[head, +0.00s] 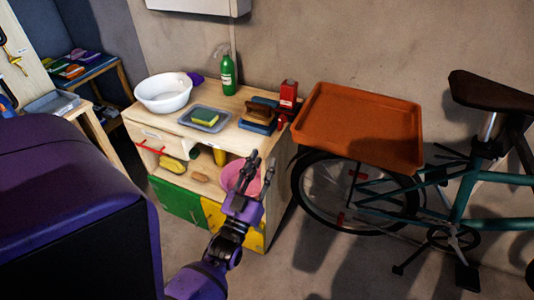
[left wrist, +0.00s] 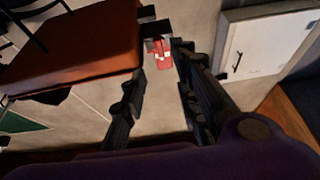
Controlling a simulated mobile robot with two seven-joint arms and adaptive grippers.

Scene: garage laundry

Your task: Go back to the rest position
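My left gripper (head: 261,164) is purple with black fingers. In the head view it is raised in front of the right end of the wooden workbench (head: 236,102), its fingers pointing up and overlapping a pink bowl on the shelf behind. It also shows in the left wrist view (left wrist: 158,68), where the fingers are spread with nothing held between them. A red container (head: 288,94) stands on the bench top; a red and white thing (left wrist: 163,56) shows beyond the fingers in the wrist view. My right gripper is not in view.
On the bench are a white basin (head: 163,93), a green spray bottle (head: 228,75) and a grey tray (head: 190,122) with a sponge (head: 205,116). An orange tray (head: 360,125) stands right of it, near a teal bicycle (head: 462,195). Clear floor (head: 335,260) lies in front.

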